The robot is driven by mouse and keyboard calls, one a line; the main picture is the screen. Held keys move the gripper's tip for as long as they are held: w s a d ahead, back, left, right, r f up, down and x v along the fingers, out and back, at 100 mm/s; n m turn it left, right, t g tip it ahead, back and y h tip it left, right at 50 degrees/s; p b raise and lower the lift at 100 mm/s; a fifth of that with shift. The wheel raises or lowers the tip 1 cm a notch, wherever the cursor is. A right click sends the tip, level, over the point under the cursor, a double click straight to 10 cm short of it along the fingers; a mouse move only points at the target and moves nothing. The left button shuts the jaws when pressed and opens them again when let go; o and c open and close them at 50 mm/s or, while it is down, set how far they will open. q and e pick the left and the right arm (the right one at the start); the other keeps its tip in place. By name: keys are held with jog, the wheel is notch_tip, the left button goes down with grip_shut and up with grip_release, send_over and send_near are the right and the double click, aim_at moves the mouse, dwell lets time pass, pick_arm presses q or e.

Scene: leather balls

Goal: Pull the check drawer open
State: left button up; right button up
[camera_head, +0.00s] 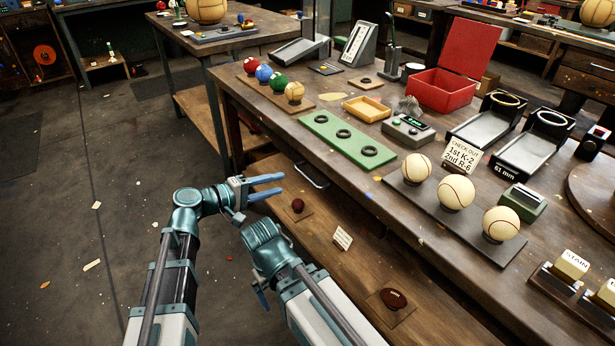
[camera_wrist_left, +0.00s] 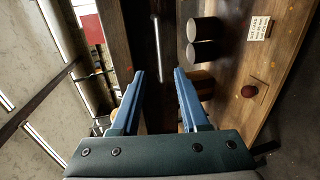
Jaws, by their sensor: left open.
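The metal bar handle (camera_head: 311,173) is on the front of the workbench, just under its top; I take it as the check drawer's handle. The drawer front around it is in shadow, and I see no gap. My left gripper (camera_head: 282,184) is open and empty, to the left of the handle and apart from it. In the left wrist view the bar handle (camera_wrist_left: 158,48) lies ahead, between the lines of the two blue fingers (camera_wrist_left: 158,98). My right gripper (camera_head: 262,296) is low, mostly hidden behind its own arm, with only a bit of blue finger showing.
Below the handle is a wooden shelf (camera_head: 338,262) with dark red balls (camera_head: 298,205) and a small sign (camera_head: 342,238). On the bench top are a green board (camera_head: 330,125), cream balls (camera_head: 456,192), and a red box (camera_head: 440,92). Open floor lies left.

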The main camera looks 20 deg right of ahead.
aim_at(306, 175)
pick_arm(q)
jog(key=b+x, duration=0.2)
jog(key=x, duration=0.8)
jog(key=shift+w+d, duration=0.1)
jog(key=shift+d, duration=0.25)
grip_shut()
dwell(0.9)
